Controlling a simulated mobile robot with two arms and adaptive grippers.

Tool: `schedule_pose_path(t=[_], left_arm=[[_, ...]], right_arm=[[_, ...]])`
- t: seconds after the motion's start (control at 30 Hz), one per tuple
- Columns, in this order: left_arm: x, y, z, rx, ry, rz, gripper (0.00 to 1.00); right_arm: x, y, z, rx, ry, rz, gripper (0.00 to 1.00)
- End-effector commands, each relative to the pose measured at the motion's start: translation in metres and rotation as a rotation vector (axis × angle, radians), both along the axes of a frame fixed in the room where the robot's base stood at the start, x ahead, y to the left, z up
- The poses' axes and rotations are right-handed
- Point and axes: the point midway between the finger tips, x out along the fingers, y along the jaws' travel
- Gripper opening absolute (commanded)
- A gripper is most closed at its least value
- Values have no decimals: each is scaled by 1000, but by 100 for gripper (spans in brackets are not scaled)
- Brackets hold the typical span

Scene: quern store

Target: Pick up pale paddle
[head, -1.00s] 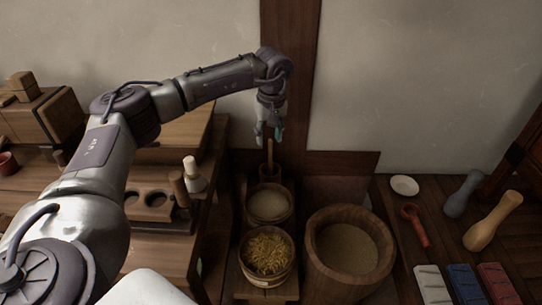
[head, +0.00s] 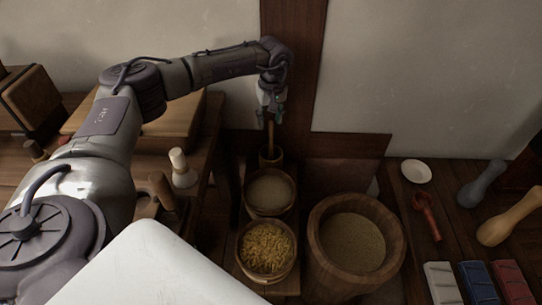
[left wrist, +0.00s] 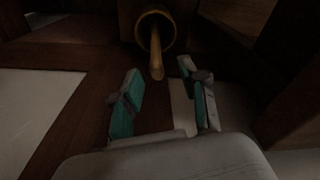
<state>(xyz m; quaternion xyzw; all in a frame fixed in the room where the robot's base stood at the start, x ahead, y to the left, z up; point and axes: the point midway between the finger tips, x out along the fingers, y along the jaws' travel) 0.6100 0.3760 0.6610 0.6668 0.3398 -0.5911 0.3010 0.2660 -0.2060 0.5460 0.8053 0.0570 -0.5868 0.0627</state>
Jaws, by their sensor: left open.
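The pale paddle (head: 271,136) stands upright in a small round wooden holder (head: 271,159) by the back wall. In the left wrist view the paddle's handle (left wrist: 156,64) sticks out of the holder (left wrist: 144,29) toward the camera. My left gripper (head: 270,115) is at the top of the handle. In the left wrist view its two teal-padded fingers (left wrist: 162,92) are apart, with the handle's end near the gap between them and no clear contact. The paddle's lower end is hidden in the holder. My right gripper is not in view.
In front of the holder stand a tub of pale grain (head: 268,192) and a tub of yellow straw-like stuff (head: 264,250). A large wooden tub (head: 320,230) is right of them. A wooden post (head: 298,70) rises close behind the gripper. Pestle-like tools (head: 510,217) lie far right.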

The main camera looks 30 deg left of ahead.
Motion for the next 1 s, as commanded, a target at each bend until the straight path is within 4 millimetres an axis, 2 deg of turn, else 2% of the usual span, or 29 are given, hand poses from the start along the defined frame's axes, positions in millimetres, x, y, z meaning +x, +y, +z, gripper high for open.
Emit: schedule_pose_path(t=[0.27, 0.33, 0.47, 0.67, 0.77, 0.93, 1.0], left_arm=[[3, -1, -38, 0, 2, 0, 44], [4, 0, -46, 0, 2, 2, 44], [4, 1, -52, 0, 1, 2, 44], [5, 1, -52, 1, 1, 1, 44], [4, 1, -52, 1, 1, 1, 30], [5, 1, -52, 1, 1, 1, 2], [5, 1, -52, 0, 0, 1, 0]], right_arm=[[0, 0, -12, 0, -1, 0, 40], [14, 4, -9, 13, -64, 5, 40], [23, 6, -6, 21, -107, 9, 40], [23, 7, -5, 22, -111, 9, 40], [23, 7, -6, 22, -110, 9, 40], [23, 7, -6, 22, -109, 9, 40], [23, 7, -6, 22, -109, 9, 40]])
